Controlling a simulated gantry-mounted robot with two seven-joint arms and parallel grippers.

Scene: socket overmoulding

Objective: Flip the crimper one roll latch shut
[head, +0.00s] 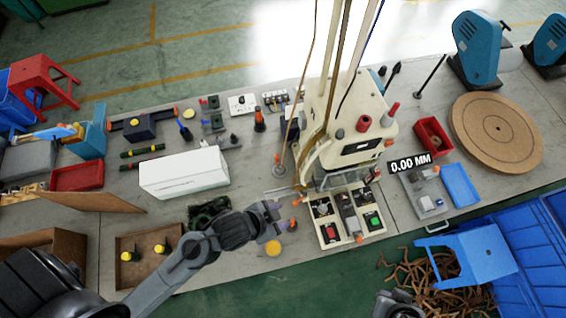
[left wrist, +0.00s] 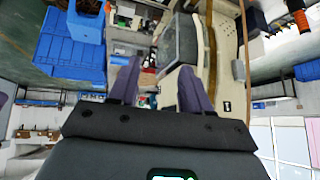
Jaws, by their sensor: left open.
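The cream crimping machine (head: 350,118) stands at the middle of the bench, with a control panel (head: 345,215) of several bays at its front. I cannot single out the roll latch; small orange-tipped parts show near the machine's left front corner. My left gripper (head: 284,215) is open and empty, just left of the panel. In the left wrist view, the spread purple-grey fingers of the left gripper (left wrist: 160,74) point towards the machine's cream side (left wrist: 223,65), with nothing held between them. My right gripper's fingers are not visible.
A white box (head: 184,173) and a green part (head: 208,213) lie left of my left gripper. A yellow disc (head: 273,248) lies just below it. A red bin (head: 433,138), a grey fixture (head: 424,192) and a blue tray (head: 460,184) stand right of the machine.

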